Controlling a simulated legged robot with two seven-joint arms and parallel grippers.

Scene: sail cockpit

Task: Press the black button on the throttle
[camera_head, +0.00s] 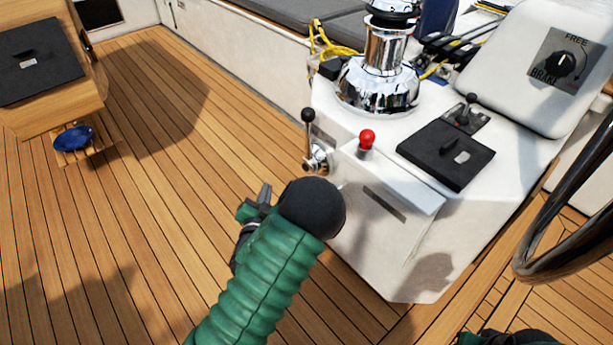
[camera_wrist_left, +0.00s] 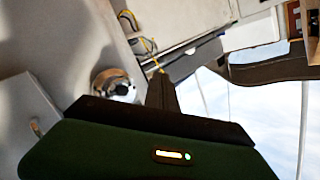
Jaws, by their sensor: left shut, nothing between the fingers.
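The throttle (camera_head: 315,156) is a silver lever with a black ball knob, mounted on the side of the white console. Its round metal hub with a dark centre (camera_wrist_left: 116,86) shows in the left wrist view. I cannot make out the black button clearly. My left gripper (camera_head: 264,192) is below and left of the throttle, apart from it and partly hidden by my dark wrist. Its shut fingers also show in the left wrist view (camera_wrist_left: 161,92), to the right of the hub, with nothing held. My right gripper is not in view.
The white console (camera_head: 385,255) carries a red-knobbed lever (camera_head: 367,138), a black hatch (camera_head: 445,153) and a chrome winch (camera_head: 380,82). A dark steering wheel rim (camera_head: 548,225) stands at right. The wooden deck (camera_head: 120,215) is open at left.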

